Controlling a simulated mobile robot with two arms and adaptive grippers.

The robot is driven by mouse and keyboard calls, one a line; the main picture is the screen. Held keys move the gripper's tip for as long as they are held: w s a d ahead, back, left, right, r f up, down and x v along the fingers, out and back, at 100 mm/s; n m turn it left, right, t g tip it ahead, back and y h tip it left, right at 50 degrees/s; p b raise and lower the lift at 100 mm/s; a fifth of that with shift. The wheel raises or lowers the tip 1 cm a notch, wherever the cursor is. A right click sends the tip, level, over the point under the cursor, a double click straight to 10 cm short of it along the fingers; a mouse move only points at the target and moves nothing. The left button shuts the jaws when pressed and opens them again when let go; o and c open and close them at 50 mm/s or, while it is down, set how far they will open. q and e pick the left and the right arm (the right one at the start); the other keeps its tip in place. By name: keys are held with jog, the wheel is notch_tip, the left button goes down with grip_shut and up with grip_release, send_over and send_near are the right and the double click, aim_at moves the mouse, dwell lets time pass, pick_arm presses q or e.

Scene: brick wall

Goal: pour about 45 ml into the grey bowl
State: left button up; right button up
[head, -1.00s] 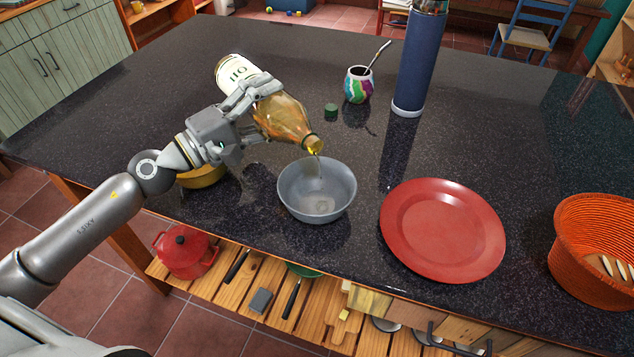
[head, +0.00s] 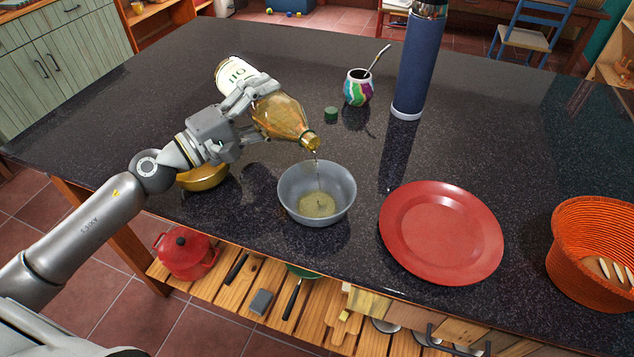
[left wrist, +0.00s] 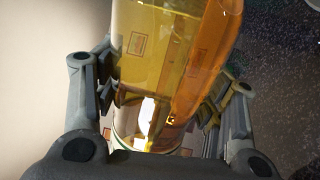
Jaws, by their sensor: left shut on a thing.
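The grey bowl (head: 290,195) stands upright on the dark counter, with a shallow pool of yellowish liquid (head: 318,205) in its bottom. My left gripper (head: 252,98) is shut on the oil bottle (head: 284,118), which is tilted with its mouth down to the right, above the bowl's far rim. A thin stream runs from the mouth into the bowl. The bottle's white label (head: 232,73) is at its raised end. In the left wrist view the amber bottle (left wrist: 170,45) lies between the fingers. My right gripper is not in view.
A yellow bowl (head: 205,178) sits partly behind my left arm. A red plate (head: 440,232) is right of the grey bowl, and an orange basket (head: 575,240) is farther right. A green cap (head: 331,114), a colourful mate cup (head: 358,90) and a blue flask (head: 415,65) stand behind.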

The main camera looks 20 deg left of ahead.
pick_arm(q)
jog(key=shift+m, duration=0.3)
dwell(0.4)
jog(key=n+p, duration=0.2)
jog(key=p, duration=0.1)
jog(key=n+p, duration=0.1)
jog(key=p, duration=0.1)
jog(key=shift+r+n+y, duration=0.25)
jog(key=shift+n+y, duration=0.05)
jog(key=shift+n, duration=0.1)
jog(key=shift+d+f+n, duration=0.1)
jog(key=shift+f+n, duration=0.2)
jog(key=shift+n, duration=0.1)
jog(key=shift+s+f, duration=0.1)
jog(key=shift+f, duration=0.05)
